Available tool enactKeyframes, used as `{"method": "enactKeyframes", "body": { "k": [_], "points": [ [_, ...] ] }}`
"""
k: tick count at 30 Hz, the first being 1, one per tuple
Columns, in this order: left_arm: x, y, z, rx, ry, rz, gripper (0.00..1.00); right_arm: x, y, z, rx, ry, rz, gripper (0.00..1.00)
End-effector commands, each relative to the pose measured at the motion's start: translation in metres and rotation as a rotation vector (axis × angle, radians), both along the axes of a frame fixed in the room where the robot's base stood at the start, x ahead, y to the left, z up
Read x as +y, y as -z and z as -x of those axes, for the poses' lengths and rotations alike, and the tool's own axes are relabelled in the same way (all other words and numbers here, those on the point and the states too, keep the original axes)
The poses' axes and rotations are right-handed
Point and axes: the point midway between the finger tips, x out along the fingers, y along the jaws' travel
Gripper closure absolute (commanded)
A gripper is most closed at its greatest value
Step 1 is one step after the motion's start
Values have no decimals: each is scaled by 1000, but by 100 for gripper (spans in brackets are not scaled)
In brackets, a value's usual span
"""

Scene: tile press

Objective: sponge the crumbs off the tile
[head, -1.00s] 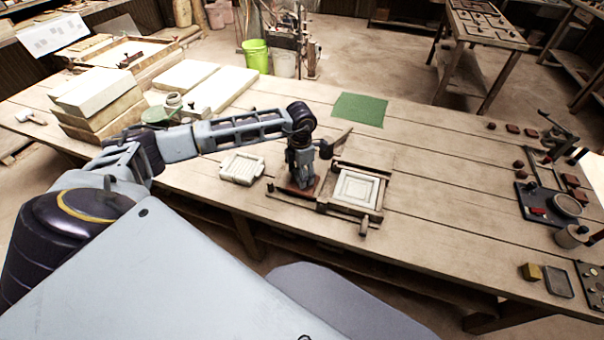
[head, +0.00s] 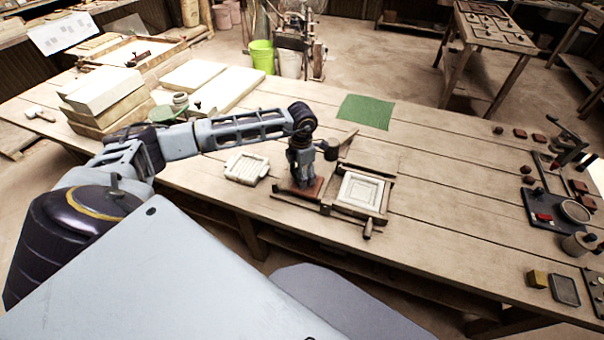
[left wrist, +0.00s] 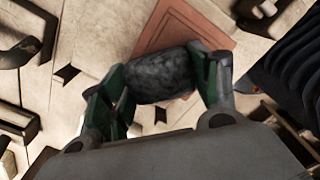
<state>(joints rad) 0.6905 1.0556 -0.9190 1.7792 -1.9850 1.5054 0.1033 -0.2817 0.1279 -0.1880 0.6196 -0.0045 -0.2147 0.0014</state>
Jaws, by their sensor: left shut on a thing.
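My left gripper (head: 303,182) points down over the red-brown tile (head: 283,190) on the wooden table. In the left wrist view the same gripper (left wrist: 160,82) is shut on a dark grey, mottled, rounded block (left wrist: 160,74), which looks like a sponge. The block covers part of the tile (left wrist: 205,38); whether it touches the tile cannot be told. No crumbs can be made out on the part of the tile that shows. My right gripper is not in view.
A wooden frame press with a pale panel (head: 360,190) stands just right of the tile. A pale slatted piece (head: 246,168) lies to the left. A green mat (head: 366,111) lies behind. A yellow block (head: 537,279) and small tools lie at the right. The table between is clear.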

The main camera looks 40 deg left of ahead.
Motion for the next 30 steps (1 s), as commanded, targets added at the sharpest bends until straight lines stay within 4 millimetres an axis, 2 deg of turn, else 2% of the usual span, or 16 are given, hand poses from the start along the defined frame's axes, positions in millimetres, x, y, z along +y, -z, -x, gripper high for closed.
{"method": "enactKeyframes", "body": {
  "k": [1, 15, 30],
  "points": [
    [0, 0, 0, -1, 0, 0, 57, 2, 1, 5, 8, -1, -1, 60],
    [3, 2, -12, 0, 0, 0, 57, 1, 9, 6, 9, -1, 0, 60],
    [3, 2, -15, -1, -1, 0, 57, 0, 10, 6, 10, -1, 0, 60]
  ]
}}
